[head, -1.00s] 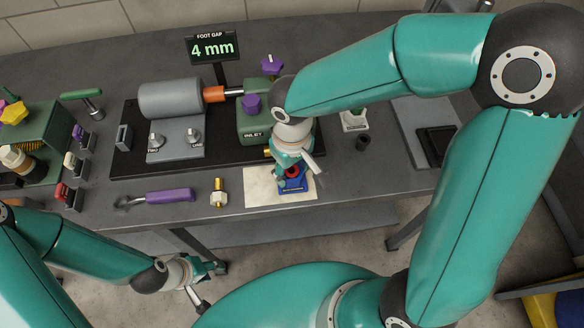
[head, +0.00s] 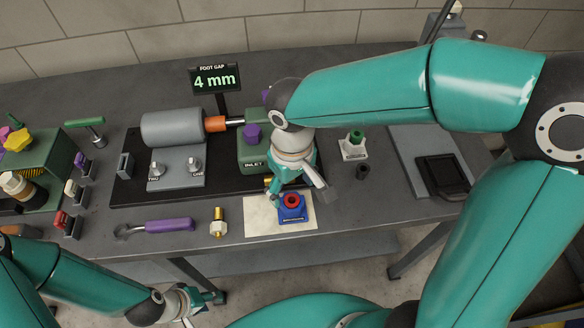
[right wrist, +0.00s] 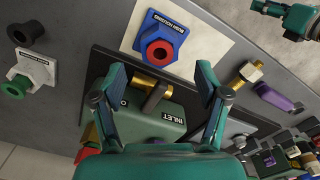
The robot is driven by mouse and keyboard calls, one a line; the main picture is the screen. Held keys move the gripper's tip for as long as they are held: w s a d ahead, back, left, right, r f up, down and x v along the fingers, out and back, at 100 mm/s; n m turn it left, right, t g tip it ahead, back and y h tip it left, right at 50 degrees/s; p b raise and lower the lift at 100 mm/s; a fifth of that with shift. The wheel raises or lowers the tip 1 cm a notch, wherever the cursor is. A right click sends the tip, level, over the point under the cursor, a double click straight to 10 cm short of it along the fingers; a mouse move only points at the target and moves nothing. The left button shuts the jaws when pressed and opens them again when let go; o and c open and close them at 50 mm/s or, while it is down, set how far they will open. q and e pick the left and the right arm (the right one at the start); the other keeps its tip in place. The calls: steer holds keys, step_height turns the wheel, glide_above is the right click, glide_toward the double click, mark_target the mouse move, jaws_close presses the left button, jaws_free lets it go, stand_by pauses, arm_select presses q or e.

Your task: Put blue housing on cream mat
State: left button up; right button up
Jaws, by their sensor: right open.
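The blue housing (head: 291,209), with a red ring on top, sits upright on the cream mat (head: 262,216), towards the mat's right side. In the right wrist view the blue housing (right wrist: 153,26) rests on the cream mat (right wrist: 207,40) beyond my fingertips. My right gripper (head: 299,193) is open and empty, above and just behind the housing, apart from it. Its two spread fingers (right wrist: 160,86) show in the right wrist view with nothing held between them. My left gripper (head: 203,301) hangs low in front of the bench, away from the mat; its jaw opening is unclear.
Behind the mat stands the black plate with the grey motor (head: 172,127) and green inlet block (head: 257,150). A brass fitting (head: 218,222) and purple-handled tool (head: 168,225) lie left of the mat. A white housing with a green ring (head: 354,146) and dark bushing (head: 362,172) stand right.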

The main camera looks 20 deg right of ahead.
step_height(320, 180, up, 6)
steer(key=shift+r, duration=0.25)
stand_by(0.6)
